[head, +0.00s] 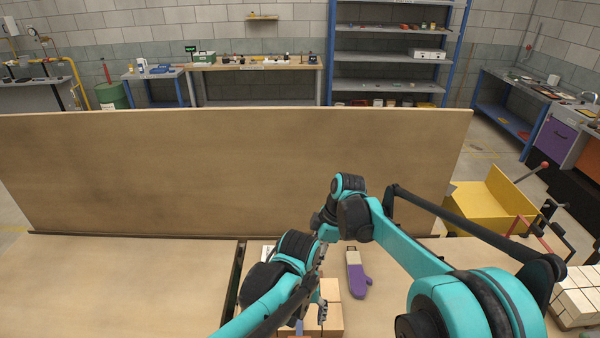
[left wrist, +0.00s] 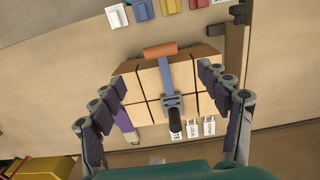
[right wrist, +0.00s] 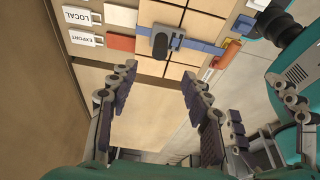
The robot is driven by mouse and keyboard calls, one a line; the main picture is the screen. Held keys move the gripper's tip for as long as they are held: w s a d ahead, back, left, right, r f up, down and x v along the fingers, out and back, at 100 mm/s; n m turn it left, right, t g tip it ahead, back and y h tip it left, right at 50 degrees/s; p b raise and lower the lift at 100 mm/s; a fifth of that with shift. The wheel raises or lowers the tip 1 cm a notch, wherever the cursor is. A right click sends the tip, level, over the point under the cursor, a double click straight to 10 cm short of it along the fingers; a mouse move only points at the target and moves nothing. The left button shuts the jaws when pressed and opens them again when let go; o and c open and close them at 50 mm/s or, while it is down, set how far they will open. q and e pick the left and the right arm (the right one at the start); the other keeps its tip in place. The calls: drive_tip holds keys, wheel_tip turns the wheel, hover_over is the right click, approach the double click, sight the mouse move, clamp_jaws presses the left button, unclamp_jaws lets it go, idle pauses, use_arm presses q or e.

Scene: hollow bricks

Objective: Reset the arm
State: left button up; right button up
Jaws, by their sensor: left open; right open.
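My left gripper (head: 320,290) is open above a block of tan bricks (head: 332,318) on the table. In the left wrist view its spread fingers (left wrist: 161,80) are on either side of the bricks (left wrist: 148,80). A blue brick tongs (left wrist: 165,75) with an orange grip and a black knob lies across them, apparently held by neither gripper. My right gripper (right wrist: 158,72) is open and empty in the right wrist view, with the bricks (right wrist: 195,25) and tongs (right wrist: 196,46) beyond its fingertips. In the head view the right fingers are hard to make out.
A purple mitt (head: 356,275) lies right of the bricks. White labels (right wrist: 80,16), including LOCAL and EXPORT, lie beside them. A tall wooden panel (head: 230,165) stands behind the table. A yellow bin (head: 490,205) and stacked pale bricks (head: 575,300) are at the right. The table's left side is clear.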

use_arm(q)
drive_tip(key=s+a+f+t+b, duration=0.2)
drive_tip(key=a+f+t+b, duration=0.1)
drive_tip(key=a+b, duration=0.4)
drive_tip(key=s+a+f+t+b, duration=0.3)
drive_tip(key=a+f+t+b, duration=0.1)
drive_tip(key=a+b, duration=0.4)
drive_tip(key=a+f, duration=0.1)
drive_tip(key=a, duration=0.1)
drive_tip(key=shift+s+a+f, duration=0.35)
drive_tip(key=shift+a+f, duration=0.05)
use_arm(e)
drive_tip(key=s+d+f+m+t+h, duration=0.1)
drive_tip(key=s+d+f+m+t, duration=0.1)
drive_tip(key=s+d+f+m, duration=0.2)
drive_tip(key=s+d+f+m+t+h, duration=0.1)
drive_tip(key=s+d+f+m, duration=0.3)
drive_tip(key=s+m, duration=0.4)
drive_tip(key=s+d+f+m+t+h, duration=0.1)
drive_tip(key=s+d+f+m+t, duration=0.2)
drive_tip(key=s+d+m, duration=0.3)
drive_tip(key=s+t, duration=0.1)
drive_tip(key=s, duration=0.3)
drive_tip(key=shift+f, duration=0.4)
